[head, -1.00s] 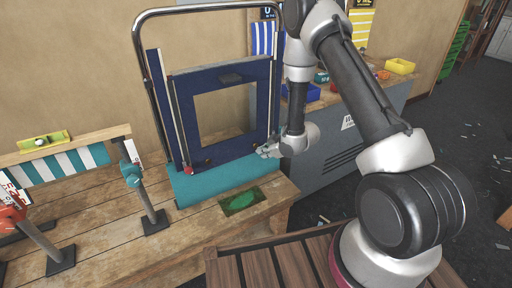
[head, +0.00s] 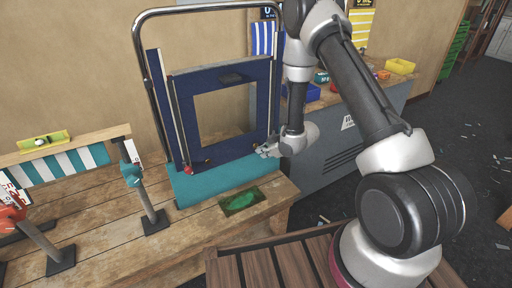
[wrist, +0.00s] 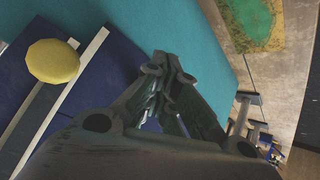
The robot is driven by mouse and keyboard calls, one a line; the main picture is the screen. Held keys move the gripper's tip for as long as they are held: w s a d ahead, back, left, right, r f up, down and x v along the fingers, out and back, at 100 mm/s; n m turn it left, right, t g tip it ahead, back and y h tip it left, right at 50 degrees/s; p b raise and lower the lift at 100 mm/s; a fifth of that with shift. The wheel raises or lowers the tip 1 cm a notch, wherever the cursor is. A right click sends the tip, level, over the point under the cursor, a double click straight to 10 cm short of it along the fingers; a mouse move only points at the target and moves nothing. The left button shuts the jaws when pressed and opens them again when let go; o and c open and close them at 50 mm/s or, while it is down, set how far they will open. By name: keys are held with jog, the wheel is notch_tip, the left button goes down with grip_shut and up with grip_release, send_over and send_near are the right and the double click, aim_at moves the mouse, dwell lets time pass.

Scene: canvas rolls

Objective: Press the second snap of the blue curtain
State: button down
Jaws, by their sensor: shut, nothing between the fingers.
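The blue curtain (head: 180,98) is a dark blue panel with a rectangular window, hanging upright in a chrome tube frame. A small brass snap (head: 208,161) shows on its lower band. Near the lower right corner my gripper (head: 261,151) is shut and empty, its tips close to the curtain; contact cannot be told. The wrist view shows the closed fingers (wrist: 168,62) pointing over dark blue and teal cloth. A yellow round disc (wrist: 53,61) lies left of them beside a pale strip. Any snap right at the fingertips is hidden.
A green-stained patch (head: 240,201) is in front. A red knob (head: 188,170) sits at the curtain's lower left. Clamp posts (head: 148,200) stand left. A grey cabinet (head: 345,145) stands right.

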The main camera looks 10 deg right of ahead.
jog(key=shift+w+a, duration=0.1)
jog(key=shift+w, duration=0.15)
jog(key=shift+w+a, duration=0.15)
jog(key=shift+w, duration=0.25)
dwell(0.7)
dwell(0.3)
jog(key=shift+s+d, duration=0.3)
jog(key=shift+s, duration=0.5)
jog(key=s, duration=0.1)
jog(key=s+d, duration=0.1)
jog(key=s, duration=0.2)
jog(key=shift+s+d, duration=0.3)
jog(key=shift+s, duration=0.1)
